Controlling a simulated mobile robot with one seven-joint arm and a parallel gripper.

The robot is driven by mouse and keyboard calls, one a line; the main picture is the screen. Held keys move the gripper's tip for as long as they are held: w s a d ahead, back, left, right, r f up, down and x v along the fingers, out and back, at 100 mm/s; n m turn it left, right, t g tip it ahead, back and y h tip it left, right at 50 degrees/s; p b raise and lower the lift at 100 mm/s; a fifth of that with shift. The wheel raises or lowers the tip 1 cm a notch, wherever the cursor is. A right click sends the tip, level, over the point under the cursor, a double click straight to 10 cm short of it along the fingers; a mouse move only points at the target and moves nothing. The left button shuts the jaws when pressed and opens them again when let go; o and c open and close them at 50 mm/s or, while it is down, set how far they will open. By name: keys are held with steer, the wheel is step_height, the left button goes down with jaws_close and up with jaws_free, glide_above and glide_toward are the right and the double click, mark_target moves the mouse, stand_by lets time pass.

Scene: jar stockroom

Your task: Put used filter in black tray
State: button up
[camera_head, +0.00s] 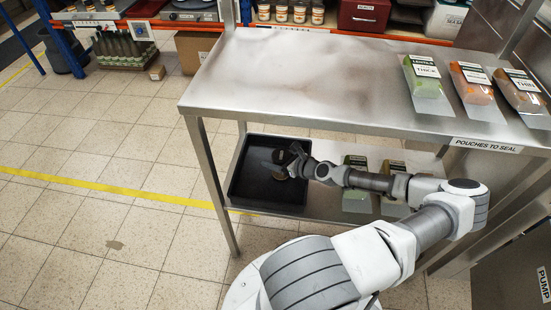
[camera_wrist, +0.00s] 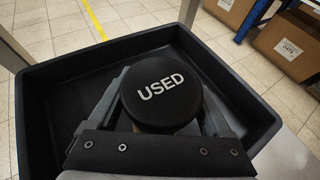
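The used filter (camera_wrist: 163,88) has a round black cap with the white word USED on it. In the wrist view it sits between the two fingers of my gripper (camera_wrist: 166,105). The cap hides the fingertips, so I cannot tell whether they press on the filter. The black tray (camera_wrist: 38,118) surrounds it in this view. In the head view the black tray (camera_head: 262,205) lies at the left of the table's lower shelf. My gripper (camera_head: 284,163) is over the tray's inside there, with a small tan part of the filter showing. Whether the filter touches the tray floor is unclear.
The steel tabletop (camera_head: 290,75) is above the tray, and its front left leg (camera_head: 212,185) stands beside it. Pouches (camera_head: 356,185) lie on the lower shelf to the right. More pouches (camera_head: 472,82) lie on the tabletop. Open floor is at the left.

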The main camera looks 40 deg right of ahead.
steer(key=shift+o, duration=0.9)
steer(key=p+v, duration=0.2)
steer(key=v, duration=1)
steer(key=shift+a+r, duration=0.1)
